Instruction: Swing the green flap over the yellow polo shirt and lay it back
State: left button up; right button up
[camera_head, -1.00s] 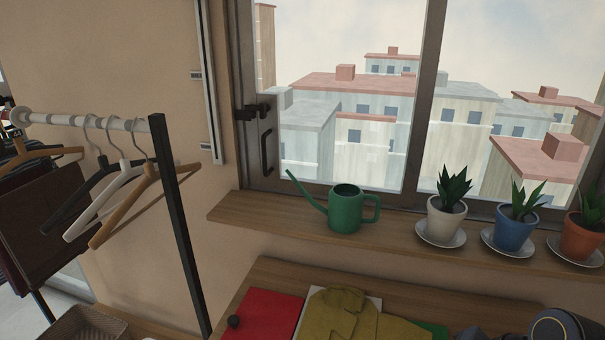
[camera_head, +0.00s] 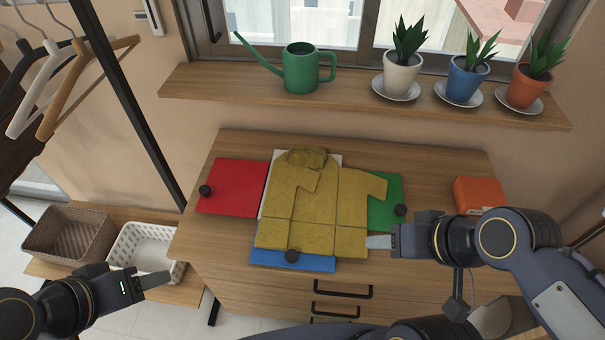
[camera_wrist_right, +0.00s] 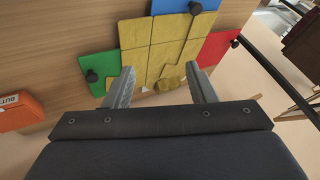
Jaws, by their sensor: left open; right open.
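The folding board lies on the wooden dresser. Its green flap (camera_head: 384,212) is flat on the right, with a black knob (camera_head: 400,210); it also shows in the right wrist view (camera_wrist_right: 97,56). The yellow polo shirt (camera_head: 300,215) lies over the board, its right side and sleeve covering part of the green flap. My right gripper (camera_head: 376,242) is open and empty, near the shirt's lower right corner, just below the green flap in the picture. In the wrist view its fingers (camera_wrist_right: 160,80) frame no held cloth. My left gripper (camera_head: 158,280) is open and empty, away from the board at lower left.
The board's red flap (camera_head: 232,187) and blue flap (camera_head: 292,261) lie flat, each with a black knob. An orange box (camera_head: 480,194) sits right on the dresser. Above is a sill with a watering can (camera_head: 300,68) and potted plants. Baskets (camera_head: 140,248) stand left.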

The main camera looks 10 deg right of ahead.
jog(key=n+g+h+b, duration=0.1)
jog(key=g+h+b, duration=0.1)
jog(key=g+h, duration=0.3)
send_over(402, 209)
jog(key=shift+g+y, duration=0.3)
jog(key=shift+y, duration=0.3)
notch_tip(402, 209, down, 8)
jog(key=shift+f, duration=0.1)
jog(key=shift+w+f, duration=0.1)
jog(key=shift+f, duration=0.2)
notch_tip(402, 209, down, 7)
jog(key=shift+f+b, duration=0.1)
jog(key=shift+b, duration=0.35)
grip_shut()
